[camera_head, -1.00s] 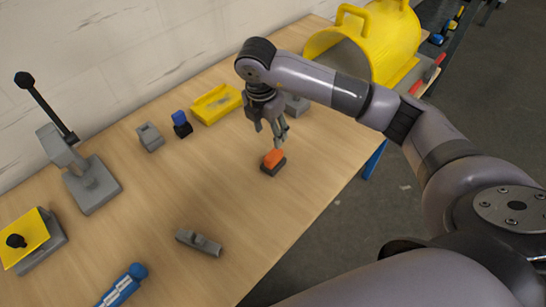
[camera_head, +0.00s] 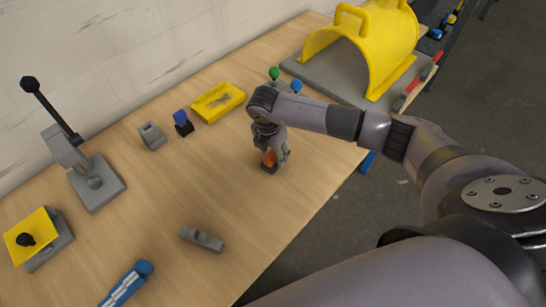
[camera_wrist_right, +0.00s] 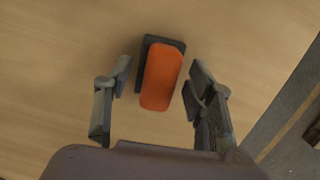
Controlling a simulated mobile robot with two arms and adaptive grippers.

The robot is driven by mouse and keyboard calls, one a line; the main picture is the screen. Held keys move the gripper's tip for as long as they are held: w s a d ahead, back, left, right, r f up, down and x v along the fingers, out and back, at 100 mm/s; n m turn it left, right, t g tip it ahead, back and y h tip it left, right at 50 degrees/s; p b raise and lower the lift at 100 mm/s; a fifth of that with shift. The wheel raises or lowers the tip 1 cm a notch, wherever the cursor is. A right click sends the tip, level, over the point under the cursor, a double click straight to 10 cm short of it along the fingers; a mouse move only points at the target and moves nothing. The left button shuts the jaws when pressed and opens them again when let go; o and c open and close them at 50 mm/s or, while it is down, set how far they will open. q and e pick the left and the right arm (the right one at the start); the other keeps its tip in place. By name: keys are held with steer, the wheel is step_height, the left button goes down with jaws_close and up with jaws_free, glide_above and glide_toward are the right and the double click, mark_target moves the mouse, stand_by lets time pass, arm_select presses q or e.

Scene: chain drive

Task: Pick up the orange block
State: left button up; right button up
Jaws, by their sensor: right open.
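The orange block (camera_head: 268,158) sits on a dark base on the wooden table, partly hidden by my right gripper in the head view. In the right wrist view the orange block (camera_wrist_right: 162,77) lies between the two fingers, with its dark base (camera_wrist_right: 146,58) showing along its far and left edges. My right gripper (camera_head: 273,160) points down over the block. In the wrist view the open right gripper (camera_wrist_right: 158,88) has a finger on each side of the block, with a visible gap on both sides. My left gripper is not in view.
A yellow tray (camera_head: 218,103), a blue-topped block (camera_head: 183,123) and a grey block (camera_head: 151,136) stand behind. A grey part (camera_head: 202,239) lies nearer, and a lever press (camera_head: 95,183) stands left. A yellow guard (camera_head: 375,50) is at back right. Table around the block is clear.

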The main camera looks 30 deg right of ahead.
jaws_close()
stand_by(0.6)
